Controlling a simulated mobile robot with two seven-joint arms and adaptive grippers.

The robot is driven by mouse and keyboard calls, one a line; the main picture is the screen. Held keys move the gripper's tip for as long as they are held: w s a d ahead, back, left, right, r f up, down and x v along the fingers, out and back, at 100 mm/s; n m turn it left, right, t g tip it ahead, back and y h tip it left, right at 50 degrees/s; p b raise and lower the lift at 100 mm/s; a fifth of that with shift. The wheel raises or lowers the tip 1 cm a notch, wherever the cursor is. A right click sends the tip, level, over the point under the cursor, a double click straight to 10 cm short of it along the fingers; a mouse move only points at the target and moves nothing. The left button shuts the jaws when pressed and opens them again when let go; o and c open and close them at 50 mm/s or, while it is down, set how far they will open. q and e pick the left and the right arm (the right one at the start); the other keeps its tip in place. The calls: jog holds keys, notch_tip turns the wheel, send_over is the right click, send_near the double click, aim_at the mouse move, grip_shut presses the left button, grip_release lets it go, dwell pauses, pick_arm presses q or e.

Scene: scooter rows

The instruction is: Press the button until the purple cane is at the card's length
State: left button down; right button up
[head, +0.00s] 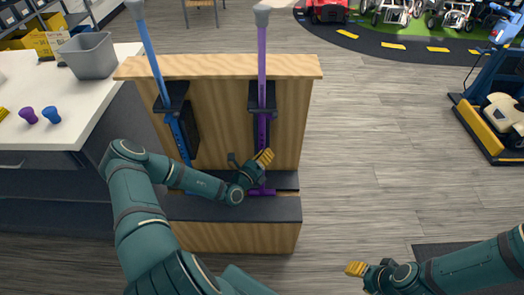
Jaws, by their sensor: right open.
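The purple cane (262,52) stands upright in the right-hand black holder of a wooden stand, with a grey handle at its top and a purple foot on the dark step. A blue cane (151,52) stands, slightly slanted, in the left-hand holder. My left gripper (264,158), with yellow finger pads, is at the purple cane's lower shaft and partly covers it. I cannot tell whether it touches the cane or how far its fingers are apart. My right gripper (356,268) is open and empty over the floor at the lower right. I cannot make out the button or the card.
The wooden stand (210,240) has a dark step (270,208) in front. A white table (20,140) at the left holds a grey bin (89,55) and purple and blue knobs. A blue and yellow machine (484,128) stands far right. The floor between is clear.

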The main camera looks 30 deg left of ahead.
pick_arm(q)
jog(key=shift+w+a+r, duration=0.15)
jog(key=shift+w+a, duration=0.1)
jog(key=shift+w, duration=0.05)
dwell(0.6)
jog(key=shift+s+d+p, duration=0.55)
jog(key=shift+s+p, duration=0.25)
jog(key=shift+s, duration=0.05)
